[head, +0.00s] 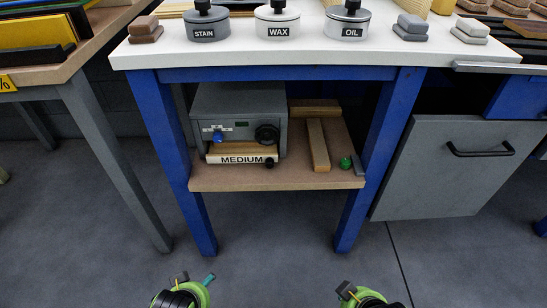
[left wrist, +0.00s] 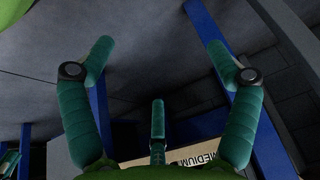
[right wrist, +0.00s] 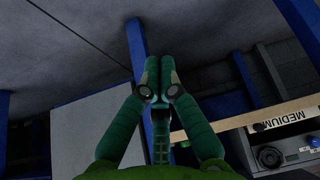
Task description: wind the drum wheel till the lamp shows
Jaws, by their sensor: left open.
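A grey box-shaped machine (head: 238,103) stands on the wooden shelf under the white-topped bench. A black round wheel (head: 267,134) is at the right of its front, and a blue knob (head: 218,136) is at the left. A small dark green window (head: 242,124) sits between them; I cannot tell whether it is the lamp. In the right wrist view the wheel (right wrist: 270,157) shows at lower right. My left gripper (head: 195,279) is open and empty, low in front of the bench. My right gripper (head: 347,289) has its fingers together, empty, apart from the machine.
A "MEDIUM" label (head: 240,160) is at the machine's lower front. Wooden blocks (head: 318,145) and a small green object (head: 345,162) lie right of it on the shelf (head: 280,180). Blue legs (head: 190,190) flank the shelf. STAIN, WAX and OIL tins stand above.

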